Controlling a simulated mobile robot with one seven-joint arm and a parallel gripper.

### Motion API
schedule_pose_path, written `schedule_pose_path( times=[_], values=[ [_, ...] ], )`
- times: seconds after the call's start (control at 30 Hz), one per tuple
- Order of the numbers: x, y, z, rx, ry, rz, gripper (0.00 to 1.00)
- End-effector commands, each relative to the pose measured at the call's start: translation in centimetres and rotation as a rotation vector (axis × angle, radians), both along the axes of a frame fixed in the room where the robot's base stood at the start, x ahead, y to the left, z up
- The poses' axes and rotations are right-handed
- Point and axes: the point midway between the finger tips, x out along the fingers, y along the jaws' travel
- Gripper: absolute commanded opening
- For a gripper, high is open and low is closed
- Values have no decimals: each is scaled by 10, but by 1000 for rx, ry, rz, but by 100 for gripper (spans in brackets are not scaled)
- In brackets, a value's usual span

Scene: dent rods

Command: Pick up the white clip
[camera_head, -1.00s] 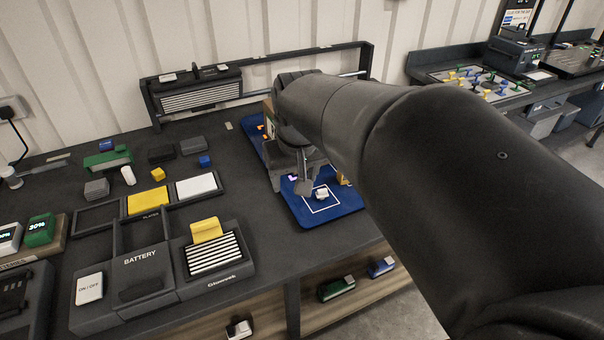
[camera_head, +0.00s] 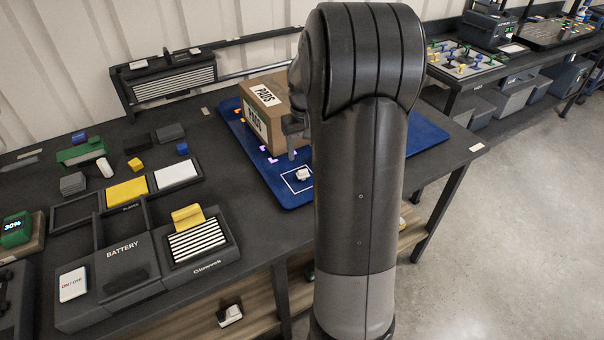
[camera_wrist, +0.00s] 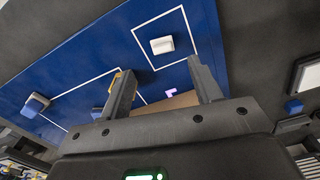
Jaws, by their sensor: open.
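A small white clip (camera_head: 303,174) lies inside a white outlined square on the blue mat (camera_head: 262,180). In the wrist view the white clip (camera_wrist: 162,45) sits in its square, beyond my fingertips and roughly between their lines. My gripper (camera_wrist: 163,82) is open and empty, its two fingers apart. In the head view my gripper (camera_head: 293,145) hangs above the mat beside a cardboard box, just behind the clip, and is partly hidden by my arm. The clip is apart from both fingers.
The cardboard box (camera_head: 268,112) marked PADS stands on the mat. Small purple pieces (camera_head: 269,159) lie near it. A battery station (camera_head: 122,262) and a yellow tray (camera_head: 127,193) stand to the left.

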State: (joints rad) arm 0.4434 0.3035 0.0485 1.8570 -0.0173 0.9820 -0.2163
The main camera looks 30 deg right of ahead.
Motion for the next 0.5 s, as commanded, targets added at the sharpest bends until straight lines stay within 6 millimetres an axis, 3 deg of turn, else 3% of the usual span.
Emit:
schedule_pose_path(
  times=[0.1, 0.37, 0.5],
  values=[
    [-1, 1, -21, 1, 3, 0, 58],
    [0, 1, -43, 0, 2, 1, 58],
    [3, 3, -64, 2, 4, 2, 58]
  ],
)
